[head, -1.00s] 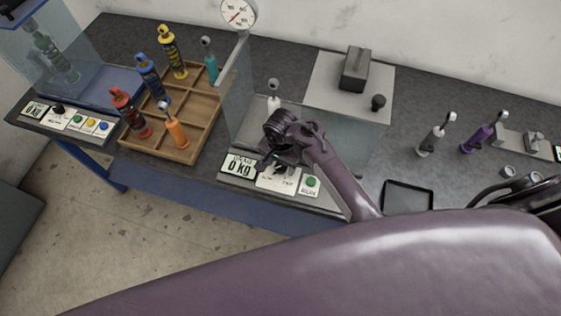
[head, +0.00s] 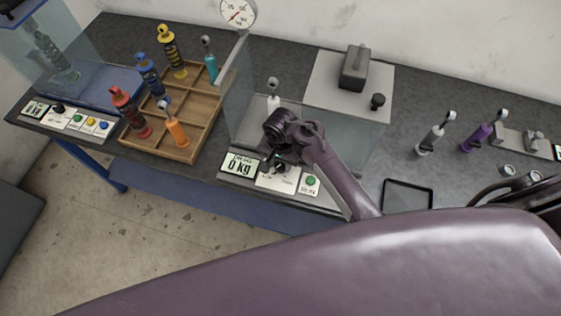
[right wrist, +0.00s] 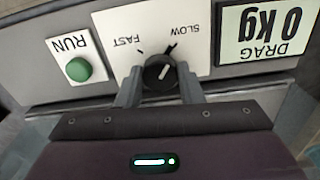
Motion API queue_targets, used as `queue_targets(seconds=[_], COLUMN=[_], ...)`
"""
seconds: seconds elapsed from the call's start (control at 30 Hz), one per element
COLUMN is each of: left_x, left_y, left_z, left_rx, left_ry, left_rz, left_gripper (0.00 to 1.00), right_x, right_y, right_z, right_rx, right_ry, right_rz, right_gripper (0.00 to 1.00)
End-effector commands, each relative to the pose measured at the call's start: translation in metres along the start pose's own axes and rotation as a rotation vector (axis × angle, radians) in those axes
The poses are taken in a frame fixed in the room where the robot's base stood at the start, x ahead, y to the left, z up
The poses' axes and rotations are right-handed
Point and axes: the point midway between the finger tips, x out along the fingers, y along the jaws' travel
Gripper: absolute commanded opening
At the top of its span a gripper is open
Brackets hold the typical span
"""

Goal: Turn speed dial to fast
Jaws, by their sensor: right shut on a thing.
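The speed dial is a small black round knob (right wrist: 160,72) on a white plate (right wrist: 112,22) marked FAST and SLOW, which appears upside down in the right wrist view. Its white pointer line leans toward the SLOW mark. My right gripper (right wrist: 160,88) is shut on the dial, with one grey finger on each side. In the head view my right gripper (head: 280,160) is at the front panel of the glass-walled tester, and the wrist partly hides the dial. My left gripper is not in view.
A green RUN button (right wrist: 79,69) and a DRAG display (right wrist: 262,30) reading 0 kg flank the dial. The glass-walled tester (head: 350,140) stands behind the panel. A wooden tray (head: 185,152) with several coloured dampers is to the left. An empty black tray (head: 408,183) lies to the right.

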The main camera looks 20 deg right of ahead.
Motion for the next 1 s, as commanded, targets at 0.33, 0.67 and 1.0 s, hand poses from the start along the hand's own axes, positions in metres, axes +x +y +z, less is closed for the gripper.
queue_targets(seconds=[0.33,0.67,1.0], left_x=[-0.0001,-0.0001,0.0], left_y=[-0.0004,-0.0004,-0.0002], left_z=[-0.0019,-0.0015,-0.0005], left_rx=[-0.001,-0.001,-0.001], left_ry=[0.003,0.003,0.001], left_rz=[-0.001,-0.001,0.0], left_gripper=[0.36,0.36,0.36], right_x=[-0.0002,-0.0002,-0.0002], right_y=[0.0001,0.0004,0.0007], right_z=[0.0001,-0.0002,-0.0005], right_rx=[-0.308,-0.622,-0.945], right_ry=[0.0,0.0,0.001], right_rz=[-0.001,-0.001,-0.001], right_gripper=[0.11,0.11,0.11])
